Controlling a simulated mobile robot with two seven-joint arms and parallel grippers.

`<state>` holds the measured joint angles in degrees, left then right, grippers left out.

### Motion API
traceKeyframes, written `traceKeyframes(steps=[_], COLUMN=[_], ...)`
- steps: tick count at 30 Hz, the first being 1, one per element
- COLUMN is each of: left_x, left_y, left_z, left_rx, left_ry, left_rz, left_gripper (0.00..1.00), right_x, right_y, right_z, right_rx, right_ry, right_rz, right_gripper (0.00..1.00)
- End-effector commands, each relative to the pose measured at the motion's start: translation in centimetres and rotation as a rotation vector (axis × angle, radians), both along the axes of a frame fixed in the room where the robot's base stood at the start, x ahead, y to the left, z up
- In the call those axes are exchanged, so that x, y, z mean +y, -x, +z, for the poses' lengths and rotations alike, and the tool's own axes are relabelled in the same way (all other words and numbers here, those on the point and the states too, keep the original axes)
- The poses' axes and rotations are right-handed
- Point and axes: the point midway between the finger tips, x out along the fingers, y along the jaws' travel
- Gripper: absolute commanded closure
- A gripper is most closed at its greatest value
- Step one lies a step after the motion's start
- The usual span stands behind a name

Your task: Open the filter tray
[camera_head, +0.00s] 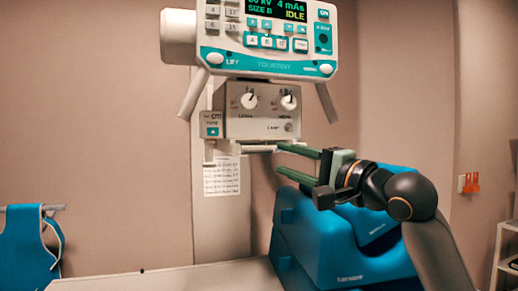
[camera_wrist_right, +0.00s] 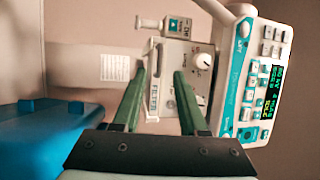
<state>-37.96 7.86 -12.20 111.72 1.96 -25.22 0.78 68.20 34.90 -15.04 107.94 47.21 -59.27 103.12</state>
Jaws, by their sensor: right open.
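The filter tray (camera_wrist_right: 154,97), a pale narrow front with FILTER lettering, shows between my finger lines in the right wrist view. In the head view a thin pale ledge (camera_head: 232,147) runs under the collimator box; I cannot tell how far the tray is slid in. My right gripper (camera_head: 279,160) is open and empty, its two green fingers pointing left at the ledge's right end. It also shows in the wrist view (camera_wrist_right: 160,74), fingers on either side of the tray front. Contact cannot be told. My left gripper is not in view.
The collimator box (camera_head: 262,110) with two dials hangs under the teal and white control console (camera_head: 266,42). A blue padded block (camera_head: 300,235) stands below my right arm. A pale tabletop (camera_head: 190,279) lies at the front. A blue apron (camera_head: 25,250) hangs at left.

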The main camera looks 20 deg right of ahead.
Motion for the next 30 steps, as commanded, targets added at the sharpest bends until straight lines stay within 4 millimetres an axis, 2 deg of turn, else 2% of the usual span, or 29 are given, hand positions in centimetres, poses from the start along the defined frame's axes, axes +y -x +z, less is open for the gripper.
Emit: traceKeyframes(steps=[6, 12, 18, 25, 30], left_x=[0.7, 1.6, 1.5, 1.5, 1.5], left_y=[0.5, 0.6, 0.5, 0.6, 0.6], left_z=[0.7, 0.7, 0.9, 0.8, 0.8], left_rx=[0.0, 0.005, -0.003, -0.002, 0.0], left_ry=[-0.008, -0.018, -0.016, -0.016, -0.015], left_rz=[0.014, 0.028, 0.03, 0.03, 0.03], left_gripper=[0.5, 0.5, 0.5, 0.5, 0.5], right_x=[2.0, 3.0, 3.4, 3.4, 3.4], right_y=[-4.1, -6.4, -7.2, -7.3, -7.2], right_z=[1.0, 1.3, 1.3, 1.3, 1.3], right_rx=[0.0, -0.001, -0.003, -0.003, -0.002], right_ry=[0.0, 0.0, 0.003, 0.003, 0.002], right_rz=[0.001, 0.0, -0.002, -0.001, 0.0], right_gripper=[0.58, 0.58, 0.58, 0.58, 0.76])
